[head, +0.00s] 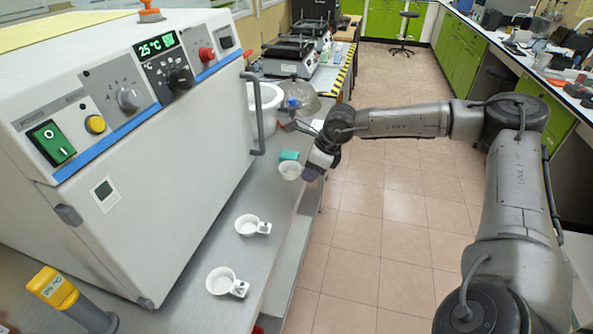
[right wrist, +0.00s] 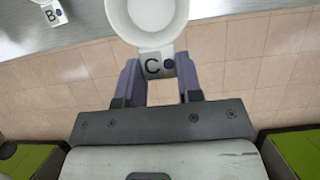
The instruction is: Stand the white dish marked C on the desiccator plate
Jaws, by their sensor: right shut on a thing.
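The white dish marked C (right wrist: 147,15) is a small round bowl with a square tab. My right gripper (right wrist: 159,78) is shut on that tab, with one finger on each side. In the head view, my right gripper (head: 314,172) points down near the bench edge, and dish C (head: 289,172) is just left of it. I cannot tell whether the dish touches the bench. The white desiccator (head: 262,128) stands behind, partly hidden by the oven door handle. Its plate is not clear. A clear glass dome (head: 305,100) is beside it. My left gripper is not in view.
Two other white dishes stand on the grey bench: a middle one (head: 246,225) and a near one (head: 220,282). A teal block (head: 289,155) is behind dish C. The large white oven (head: 150,200) with its upright handle (head: 254,115) bounds the bench on the left.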

